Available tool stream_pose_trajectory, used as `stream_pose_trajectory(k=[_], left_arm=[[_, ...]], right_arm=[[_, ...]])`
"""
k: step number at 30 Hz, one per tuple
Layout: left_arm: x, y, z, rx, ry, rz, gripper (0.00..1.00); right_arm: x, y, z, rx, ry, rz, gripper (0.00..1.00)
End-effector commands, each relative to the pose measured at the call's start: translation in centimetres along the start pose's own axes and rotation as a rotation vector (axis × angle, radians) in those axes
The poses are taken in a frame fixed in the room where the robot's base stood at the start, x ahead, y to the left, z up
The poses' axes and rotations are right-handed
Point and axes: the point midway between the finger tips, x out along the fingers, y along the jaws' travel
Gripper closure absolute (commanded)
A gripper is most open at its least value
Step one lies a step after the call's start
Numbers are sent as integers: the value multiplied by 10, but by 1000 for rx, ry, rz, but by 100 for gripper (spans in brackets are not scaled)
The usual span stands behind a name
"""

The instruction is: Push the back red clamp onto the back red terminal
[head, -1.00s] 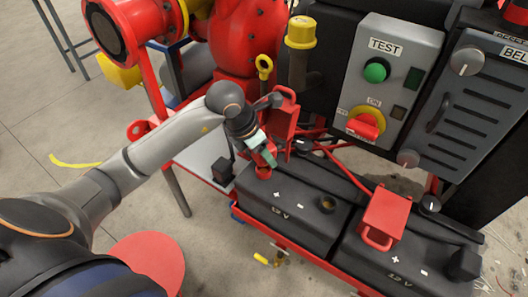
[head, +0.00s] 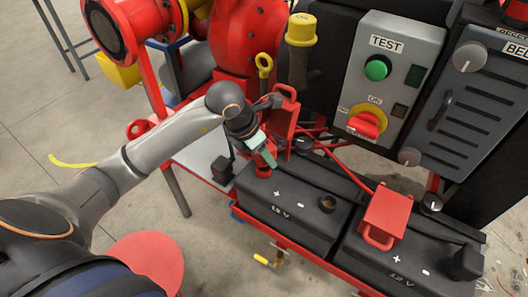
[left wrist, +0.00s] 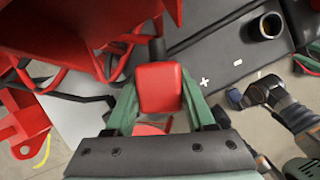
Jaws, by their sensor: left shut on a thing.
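The back red clamp is a red block, seen close up in the left wrist view (left wrist: 160,88). My left gripper (head: 264,153) is shut on it; in the left wrist view a green finger stands on each side of it. The clamp is over the plus-marked end of the back black battery (head: 292,216). A dark post (left wrist: 156,48) shows just beyond the clamp in the left wrist view. The back red terminal is hidden under the clamp and gripper, so I cannot tell how far the clamp sits on it. My right gripper is not in view.
A red box with a handle (head: 386,214) sits on the front battery. A bare round post (head: 327,203) stands on the back battery. A red upright bracket (head: 284,115) is close behind my gripper. The grey TEST panel (head: 390,75) stands behind.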

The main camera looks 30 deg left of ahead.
Motion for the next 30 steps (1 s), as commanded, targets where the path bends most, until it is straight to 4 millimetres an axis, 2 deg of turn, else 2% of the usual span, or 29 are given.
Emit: stream_pose_trajectory(k=[30], left_arm=[[19, 0, -8, -1, -1, 1, 100]], right_arm=[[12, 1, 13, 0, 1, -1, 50]])
